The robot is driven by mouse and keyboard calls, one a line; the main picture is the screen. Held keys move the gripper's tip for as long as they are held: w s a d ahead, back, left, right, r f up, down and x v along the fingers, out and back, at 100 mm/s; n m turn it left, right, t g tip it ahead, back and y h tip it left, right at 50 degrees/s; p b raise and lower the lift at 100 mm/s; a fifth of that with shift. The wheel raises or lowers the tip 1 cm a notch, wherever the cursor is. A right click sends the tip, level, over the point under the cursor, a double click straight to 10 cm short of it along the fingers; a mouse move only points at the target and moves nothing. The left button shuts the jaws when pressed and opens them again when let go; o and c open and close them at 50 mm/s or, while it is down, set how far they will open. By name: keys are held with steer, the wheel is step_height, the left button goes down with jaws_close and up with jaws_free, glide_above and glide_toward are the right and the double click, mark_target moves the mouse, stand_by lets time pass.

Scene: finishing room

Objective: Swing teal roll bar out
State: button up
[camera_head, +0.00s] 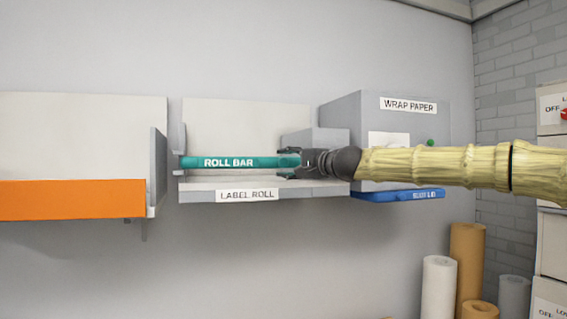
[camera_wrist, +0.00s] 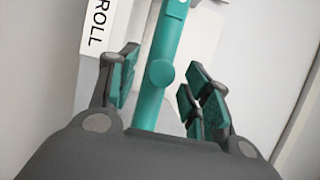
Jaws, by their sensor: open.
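The teal roll bar (camera_head: 228,162) lies level across the front of the label roll holder (camera_head: 247,120) on the wall. Its left end meets the bracket at the holder's left side. My gripper (camera_head: 290,160) is at the bar's right end, reaching in from the right. In the wrist view the bar (camera_wrist: 158,75) with its round knob runs between the fingers of my gripper (camera_wrist: 160,88). The fingers are open, with a gap on either side of the bar. My gripper partly hides the bar's right end in the head view.
A grey wrap paper box (camera_head: 350,108) with a blue lid (camera_head: 385,196) below is just right of the holder, behind my arm. An orange-fronted shelf (camera_head: 75,200) is to the left. Paper rolls (camera_head: 438,285) stand lower right beside cabinets (camera_head: 552,245). Space below the holder is clear.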

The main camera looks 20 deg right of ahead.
steer(key=shift+x, duration=1.05)
steer(key=shift+c, duration=0.2)
jaws_close()
